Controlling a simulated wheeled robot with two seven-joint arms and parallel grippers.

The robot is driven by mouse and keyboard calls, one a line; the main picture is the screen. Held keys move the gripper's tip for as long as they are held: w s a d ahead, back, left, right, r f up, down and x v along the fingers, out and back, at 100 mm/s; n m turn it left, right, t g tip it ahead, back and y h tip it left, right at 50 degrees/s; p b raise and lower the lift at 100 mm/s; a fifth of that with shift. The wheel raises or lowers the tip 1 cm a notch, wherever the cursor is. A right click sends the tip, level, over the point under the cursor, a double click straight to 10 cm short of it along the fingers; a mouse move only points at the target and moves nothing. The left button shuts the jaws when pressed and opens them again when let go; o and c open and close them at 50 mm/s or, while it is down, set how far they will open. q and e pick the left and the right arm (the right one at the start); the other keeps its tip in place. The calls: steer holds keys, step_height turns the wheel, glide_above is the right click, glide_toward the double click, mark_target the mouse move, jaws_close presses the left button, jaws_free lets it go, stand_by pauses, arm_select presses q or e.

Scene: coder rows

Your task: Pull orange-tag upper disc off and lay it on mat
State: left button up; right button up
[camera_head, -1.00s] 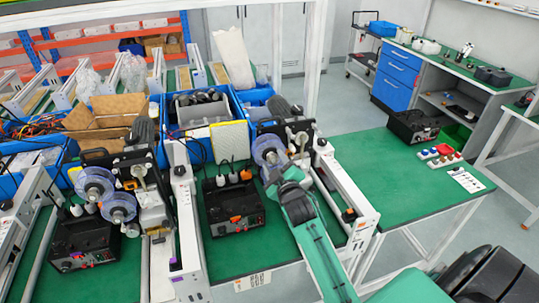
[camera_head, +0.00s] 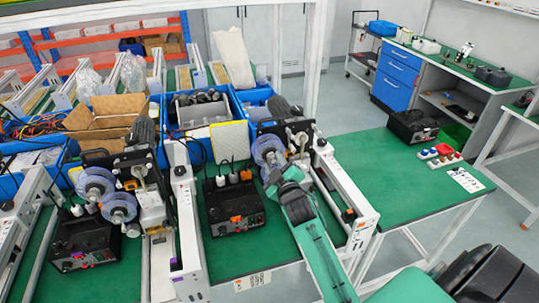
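A clear bluish upper disc (camera_head: 267,151) sits on the right-hand coder machine (camera_head: 290,128). A lower disc (camera_head: 272,175) beneath it is largely hidden by my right gripper. The control box (camera_head: 236,207) left of this machine carries an orange tag (camera_head: 236,219). My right gripper (camera_head: 283,170) is at the end of the green arm from the bottom right, close in front of the discs. Its fingers are hidden by its own body, so contact and opening cannot be told. My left gripper is not in view. No separate mat can be told from the green bench surface (camera_head: 255,250).
A second coder with two discs (camera_head: 96,184) stands at left, beside another control box (camera_head: 85,243). White rails (camera_head: 187,240) and (camera_head: 345,185) flank the right-hand machine. Blue bins (camera_head: 236,100) stand behind. The green table (camera_head: 390,190) at right has much clear room.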

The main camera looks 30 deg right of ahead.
steer(key=c, duration=0.6)
steer(key=shift+s, duration=0.1)
steer(key=shift+c, duration=0.2)
steer(key=shift+s, duration=0.1)
steer(key=shift+p+v, duration=0.8)
steer(key=shift+v, duration=1.75)
steer(key=shift+s, duration=0.1)
steer(key=shift+v, duration=1.4)
